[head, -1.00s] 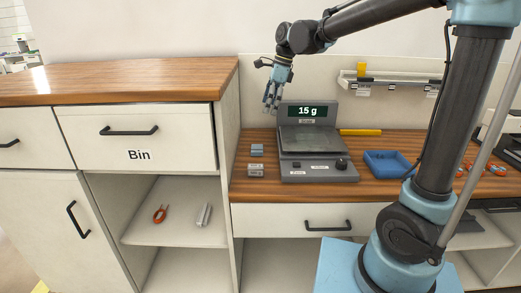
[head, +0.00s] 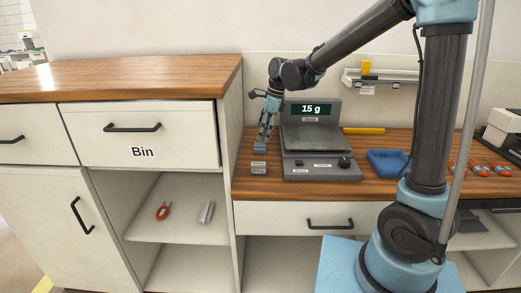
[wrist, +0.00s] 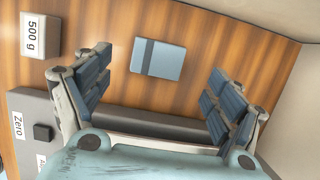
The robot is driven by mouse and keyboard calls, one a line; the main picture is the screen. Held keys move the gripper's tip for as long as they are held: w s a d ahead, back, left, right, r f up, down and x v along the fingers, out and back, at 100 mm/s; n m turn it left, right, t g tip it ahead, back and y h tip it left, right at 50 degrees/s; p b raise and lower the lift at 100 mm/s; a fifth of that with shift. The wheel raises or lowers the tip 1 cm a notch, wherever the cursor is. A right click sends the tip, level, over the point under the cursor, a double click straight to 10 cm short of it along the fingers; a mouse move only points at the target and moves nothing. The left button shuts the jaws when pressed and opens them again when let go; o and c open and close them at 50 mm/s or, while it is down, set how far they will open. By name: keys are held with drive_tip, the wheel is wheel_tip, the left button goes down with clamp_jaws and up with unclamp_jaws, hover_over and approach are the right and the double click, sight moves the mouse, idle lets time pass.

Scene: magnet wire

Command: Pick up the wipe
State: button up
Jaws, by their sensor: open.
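The wipe (wrist: 158,58) looks like a small folded light-blue square with a darker stripe, lying flat on the wooden bench. In the wrist view it shows between the two fingers and apart from both. My gripper (wrist: 160,68) is open and empty, with blue ridged pads on either side. In the head view my gripper (head: 263,142) points down just left of the scale, low over the wipe's spot, and largely hides the wipe there.
The grey scale (head: 313,172), reading 15 g, stands close right of my gripper. A blue tray (head: 388,163) is farther right. The Bin drawer (head: 140,152) is shut.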

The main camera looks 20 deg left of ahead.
sight(260, 146)
drive_tip(key=shift+d+x, duration=0.15)
drive_tip(key=shift+x, duration=1.15)
drive_tip(key=shift+d+x, duration=0.15)
drive_tip(key=shift+x, duration=1.15)
drive_tip(key=shift+f, duration=0.1)
drive_tip(key=c, duration=1)
